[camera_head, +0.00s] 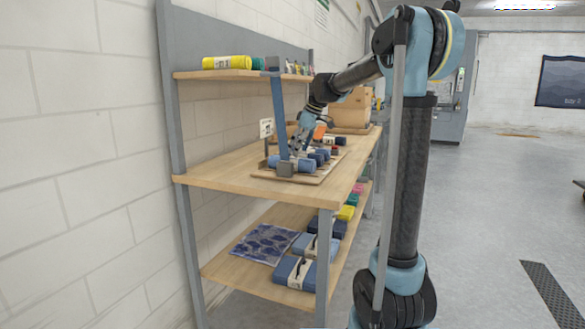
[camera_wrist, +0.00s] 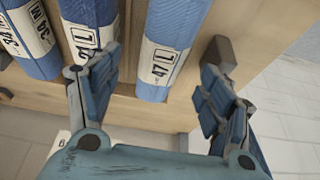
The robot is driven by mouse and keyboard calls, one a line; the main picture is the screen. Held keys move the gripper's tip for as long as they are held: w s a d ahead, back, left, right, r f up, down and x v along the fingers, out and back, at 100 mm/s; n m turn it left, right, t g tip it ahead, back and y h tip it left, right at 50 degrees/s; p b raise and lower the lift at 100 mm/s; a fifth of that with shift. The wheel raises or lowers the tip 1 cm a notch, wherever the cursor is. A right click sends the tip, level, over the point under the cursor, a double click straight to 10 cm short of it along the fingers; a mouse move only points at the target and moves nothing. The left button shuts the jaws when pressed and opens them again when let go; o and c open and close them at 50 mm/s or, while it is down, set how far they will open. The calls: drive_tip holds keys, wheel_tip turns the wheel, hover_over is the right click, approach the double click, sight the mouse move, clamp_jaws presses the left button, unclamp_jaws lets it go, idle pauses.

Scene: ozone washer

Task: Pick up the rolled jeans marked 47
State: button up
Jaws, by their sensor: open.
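The rolled jeans marked 47 (camera_wrist: 168,45) are a blue roll with a white label reading 47 and L, in the wrist view at the right end of a row. The row also shows in the head view on the wooden tray (camera_head: 311,180), partly hidden by my gripper (camera_head: 297,146). In the wrist view my gripper (camera_wrist: 162,68) is open, one finger on each side of the end of this roll. The left finger is between it and the neighbouring roll (camera_wrist: 88,35); the right finger is clear of it. I cannot tell whether the fingers touch anything.
More blue rolls (camera_wrist: 30,40) lie close on the left in the wrist view. A dark block (camera_wrist: 218,55) stands right of the roll. The tray is on the middle shelf (camera_head: 225,173). Folded clothes (camera_head: 297,272) lie below; a yellow roll (camera_head: 227,62) lies on the upper shelf.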

sight(294, 158)
drive_tip(key=shift+x, duration=2.9)
drive_tip(key=shift+s, duration=0.15)
drive_tip(key=c, duration=1.4)
